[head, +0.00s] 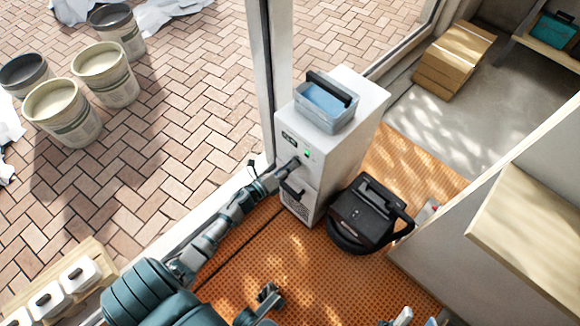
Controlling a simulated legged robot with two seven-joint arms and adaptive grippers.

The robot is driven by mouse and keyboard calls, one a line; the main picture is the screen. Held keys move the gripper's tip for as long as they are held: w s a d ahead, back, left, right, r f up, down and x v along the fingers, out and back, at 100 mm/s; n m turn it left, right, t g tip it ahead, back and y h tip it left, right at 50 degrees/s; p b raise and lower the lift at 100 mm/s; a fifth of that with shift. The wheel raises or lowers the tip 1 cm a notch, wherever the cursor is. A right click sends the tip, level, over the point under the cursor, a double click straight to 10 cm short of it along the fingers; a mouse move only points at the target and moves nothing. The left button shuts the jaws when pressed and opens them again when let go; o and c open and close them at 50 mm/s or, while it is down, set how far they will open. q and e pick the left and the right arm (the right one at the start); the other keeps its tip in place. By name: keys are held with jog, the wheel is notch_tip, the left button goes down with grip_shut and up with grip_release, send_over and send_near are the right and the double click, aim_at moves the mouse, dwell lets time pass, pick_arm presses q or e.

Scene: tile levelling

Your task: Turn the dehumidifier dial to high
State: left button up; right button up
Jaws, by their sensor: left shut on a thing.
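The dehumidifier (345,155) is a tall white-grey cabinet standing upright in front of the window frame. Its front has a small dark display and a green light near the top, with a dark handle and a vent grille lower down. My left gripper (291,166) reaches in from the lower left and is shut at the front panel, just below the display and light. It covers the dial, so I cannot read the dial's setting. Grey parts at the bottom edge look like my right gripper (402,317); they are cut off, so its jaws cannot be judged.
A blue bin (325,108) with a black handle sits on the dehumidifier. A black machine (366,214) stands close on its right. A wooden-topped bench (530,235) is at the right. Several buckets (62,112) stand on brick paving outside. The orange mat (300,262) has free room.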

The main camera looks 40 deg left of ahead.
pick_arm(q)
jog(key=shift+s+f, duration=0.15)
jog(key=shift+f, duration=0.35)
jog(key=o, duration=1.1)
jog(key=shift+o, duration=0.2)
jog(key=shift+r, duration=0.15)
jog(key=shift+r, duration=0.1)
jog(key=s+a, duration=0.2)
jog(key=s, duration=0.9)
jog(key=shift+s, duration=0.3)
